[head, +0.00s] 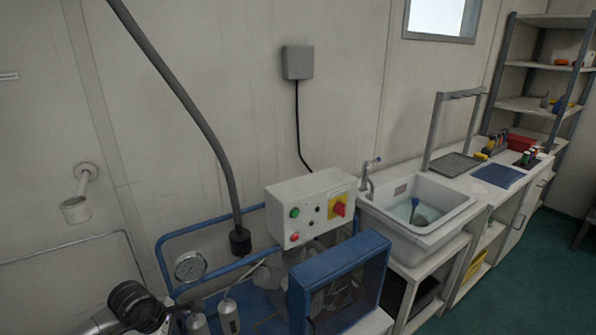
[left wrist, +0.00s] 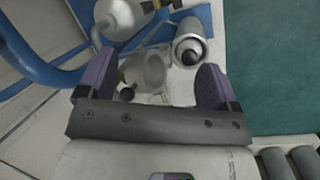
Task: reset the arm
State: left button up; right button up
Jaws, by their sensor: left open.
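My left gripper (left wrist: 155,70) shows in the left wrist view with its two purple fingers spread apart and nothing between them. Beyond the fingers are grey metal fittings, a short cylinder with a dark knob (left wrist: 188,51) and a pale rounded part (left wrist: 147,70). The gap between the fingertips and these parts is hard to judge. In the head view, part of my left arm (head: 135,305) shows at the lower left, by the blue-framed air unit (head: 340,283). I cannot make out the fingers there. My right gripper is in neither view.
A pressure gauge (head: 190,266) and a control box (head: 311,207) with coloured buttons and a red-yellow switch sit on the unit. A thick grey hose (head: 190,105) hangs above it. A sink (head: 420,214) stands to the right. Green floor (left wrist: 272,65) is open at right.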

pick_arm(q)
jog(key=w+d+r+n+t+h, duration=0.35)
jog(key=d+r+h, duration=0.2)
jog(key=r, duration=0.25)
jog(key=w+d+r+n+t+h, duration=0.2)
jog(key=d+r+n+t+h, duration=0.25)
jog(key=d+r, duration=0.2)
jog(key=s+a+r+n+t+y, duration=0.25)
jog(key=r+n+t+y, duration=0.45)
jog(key=r+n, duration=0.5)
jog(key=s+a+r+n+t+y, duration=0.1)
jog(key=a+r+n+t+y, duration=0.5)
jog(key=n, duration=0.9)
jog(key=s+d+f+n+g+y, duration=0.1)
jog(key=s+d+f+n+g, duration=0.1)
jog(key=s+f+n+g, duration=0.55)
jog(key=s+d+f+n+g+y, duration=0.1)
jog(key=s+d+f+n+g, duration=0.25)
jog(key=f, duration=0.75)
jog(key=s+f+n+g+h, duration=0.4)
jog(key=s+f+g, duration=0.5)
jog(key=s+f, duration=1.8)
notch_tip(320, 180, up, 39)
jog(key=s+y+p, duration=0.1)
jog(key=s+p, duration=0.1)
jog(key=p, duration=3.6)
jog(key=shift+d+f+n, duration=0.15)
jog(key=shift+d+n, duration=0.25)
